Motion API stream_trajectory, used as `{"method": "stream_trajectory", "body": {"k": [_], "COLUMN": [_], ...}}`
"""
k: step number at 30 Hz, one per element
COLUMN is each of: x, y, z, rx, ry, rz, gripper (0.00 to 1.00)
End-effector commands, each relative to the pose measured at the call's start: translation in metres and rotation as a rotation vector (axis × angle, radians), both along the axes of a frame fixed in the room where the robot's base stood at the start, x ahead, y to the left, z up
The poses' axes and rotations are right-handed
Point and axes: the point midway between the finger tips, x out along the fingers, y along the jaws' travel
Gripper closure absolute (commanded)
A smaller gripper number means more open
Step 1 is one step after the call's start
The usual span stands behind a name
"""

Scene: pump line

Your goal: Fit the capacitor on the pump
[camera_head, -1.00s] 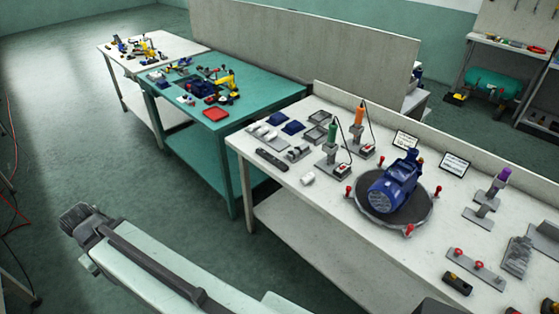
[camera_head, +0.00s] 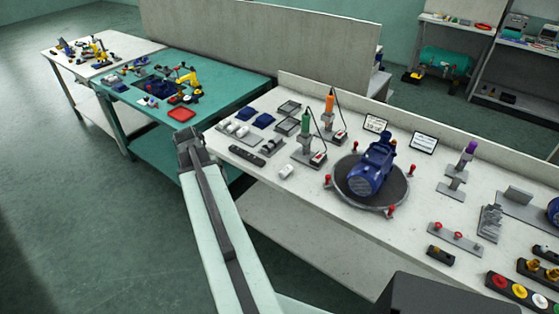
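The blue pump (camera_head: 371,168) sits on a dark round turntable (camera_head: 352,200) with several red-knobbed clamps at its rim, on the white bench. A small white cylinder (camera_head: 286,171) lies loose on the bench left of the turntable. It may be the capacitor, but I cannot tell for sure. More small white pieces (camera_head: 238,131) lie in a grey holder at the bench's left end. My arm reaches up from the bottom to a dark joint left of the bench. I cannot make out gripper fingers.
A green-handled tool (camera_head: 306,124) and an orange-handled tool (camera_head: 329,104) stand behind the white cylinder. A purple-topped stand (camera_head: 468,155), a red-knobbed fixture (camera_head: 458,238) and a button panel (camera_head: 520,292) are at right. A teal table (camera_head: 244,88) stands at the left. The front bench strip is largely clear.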

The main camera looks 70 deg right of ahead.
Motion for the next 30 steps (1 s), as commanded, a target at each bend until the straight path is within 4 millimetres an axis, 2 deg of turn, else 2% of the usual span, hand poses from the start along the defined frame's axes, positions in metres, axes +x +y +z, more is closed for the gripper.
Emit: {"method": "stream_trajectory", "body": {"k": [1, 3, 6, 9, 12, 15, 22, 30], "x": [-0.031, -0.074, -0.131, -0.173, -0.196, -0.203, -0.202, -0.203], "y": [-0.040, -0.085, -0.132, -0.161, -0.174, -0.178, -0.179, -0.183], "z": [0.002, 0.004, 0.008, 0.010, 0.011, 0.012, 0.009, -0.006], "rx": [-0.022, -0.054, -0.094, -0.122, -0.139, -0.145, -0.144, -0.143], "ry": [-0.011, -0.028, -0.047, -0.058, -0.065, -0.066, -0.067, -0.066], "rz": [-0.111, -0.254, -0.420, -0.532, -0.592, -0.610, -0.608, -0.606], "gripper": [0.09, 0.09, 0.09, 0.09, 0.09, 0.09, 0.09, 0.09]}}
